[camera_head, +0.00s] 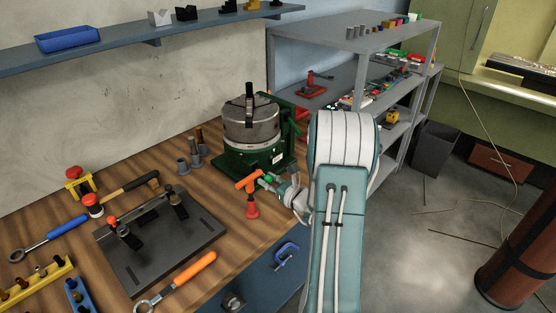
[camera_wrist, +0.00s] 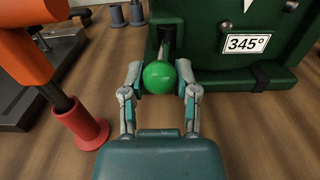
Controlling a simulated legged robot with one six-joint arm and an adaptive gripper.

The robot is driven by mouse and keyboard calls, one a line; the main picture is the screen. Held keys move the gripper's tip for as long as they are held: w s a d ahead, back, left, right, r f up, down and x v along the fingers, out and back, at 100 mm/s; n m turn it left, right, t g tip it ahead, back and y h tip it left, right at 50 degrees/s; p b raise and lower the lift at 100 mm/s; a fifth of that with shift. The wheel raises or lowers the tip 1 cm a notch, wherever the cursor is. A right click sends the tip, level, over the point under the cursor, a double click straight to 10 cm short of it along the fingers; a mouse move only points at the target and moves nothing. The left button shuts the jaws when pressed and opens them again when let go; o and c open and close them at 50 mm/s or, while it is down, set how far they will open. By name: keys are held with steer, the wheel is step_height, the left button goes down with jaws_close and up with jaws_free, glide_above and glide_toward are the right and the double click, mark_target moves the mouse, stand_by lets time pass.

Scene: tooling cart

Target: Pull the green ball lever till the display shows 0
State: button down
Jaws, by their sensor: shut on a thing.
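The green ball (camera_wrist: 158,77) of the lever sits between the two fingers of my gripper (camera_wrist: 160,85) in the wrist view. The fingers are shut on it from both sides. A metal rod runs from the ball back to the dark green machine base (camera_wrist: 205,52). In the head view the machine (camera_head: 251,130), with a round metal chuck on top, stands on the wooden bench. My gripper (camera_head: 272,181) reaches its front there, and the ball is small and partly hidden by my arm.
An orange-handled tool in a red stand (camera_head: 252,205) is close to the left of my gripper; it also shows in the wrist view (camera_wrist: 84,125). A dark fixture plate (camera_head: 160,245) lies left on the bench. Grey shelves (camera_head: 352,45) stand behind. The bench's front edge is near.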

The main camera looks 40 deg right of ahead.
steer(key=shift+d, duration=1)
steer(key=shift+w+d, duration=0.25)
steer(key=shift+d, duration=0.35)
steer(key=shift+a, duration=0.15)
